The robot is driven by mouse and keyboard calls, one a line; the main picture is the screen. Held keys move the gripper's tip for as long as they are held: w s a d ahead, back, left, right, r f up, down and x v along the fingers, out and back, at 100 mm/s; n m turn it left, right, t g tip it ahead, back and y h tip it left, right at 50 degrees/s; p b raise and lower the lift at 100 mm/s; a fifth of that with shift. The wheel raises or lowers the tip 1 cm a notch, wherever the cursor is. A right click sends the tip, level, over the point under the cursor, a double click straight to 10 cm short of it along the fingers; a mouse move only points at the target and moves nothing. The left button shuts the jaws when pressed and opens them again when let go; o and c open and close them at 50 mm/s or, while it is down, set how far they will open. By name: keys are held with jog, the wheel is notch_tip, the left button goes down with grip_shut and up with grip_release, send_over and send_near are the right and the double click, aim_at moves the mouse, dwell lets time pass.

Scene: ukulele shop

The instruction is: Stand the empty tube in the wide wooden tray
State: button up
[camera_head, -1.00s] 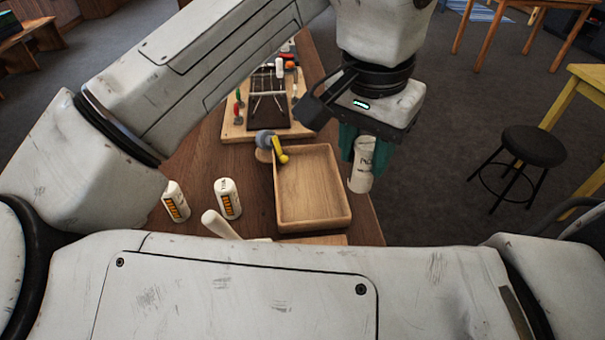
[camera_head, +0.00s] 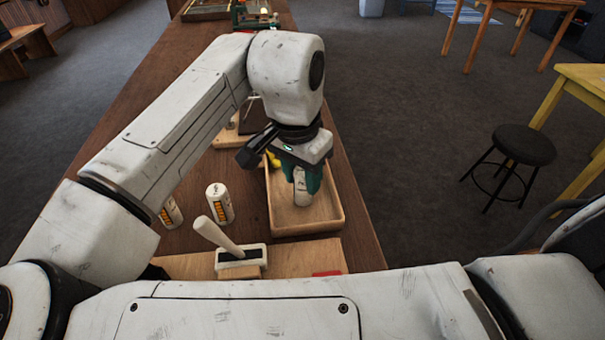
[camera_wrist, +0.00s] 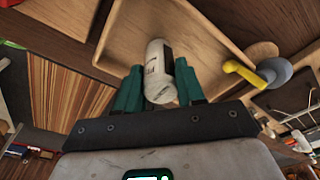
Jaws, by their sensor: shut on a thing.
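The empty tube (camera_head: 301,186), a white cylinder with dark print, is gripped between the green fingers of my gripper (camera_head: 300,180). It also shows in the wrist view (camera_wrist: 159,72), with the fingers on either side of it. The wide wooden tray (camera_head: 334,206) lies on the bench, and the tube is over its inside, close to upright in the head view. Whether the tube's lower end touches the tray floor I cannot tell. The tray also shows in the wrist view (camera_wrist: 205,22), with nothing else seen inside it.
Two white tubes with orange marks, one (camera_head: 219,203) clear and one (camera_head: 171,213) partly behind my arm, stand left of the tray. A pale-handled block tool (camera_head: 240,258) is in front. A yellow-handled tool (camera_wrist: 243,73) is by the tray's edge.

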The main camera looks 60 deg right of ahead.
jog(key=shift+f, duration=0.2)
jog(key=o, duration=1)
jog(key=r, duration=0.4)
jog(key=a+r, duration=0.1)
jog(key=r, duration=0.7)
jog(key=shift+w+a+r, duration=0.1)
jog(key=shift+a, duration=0.1)
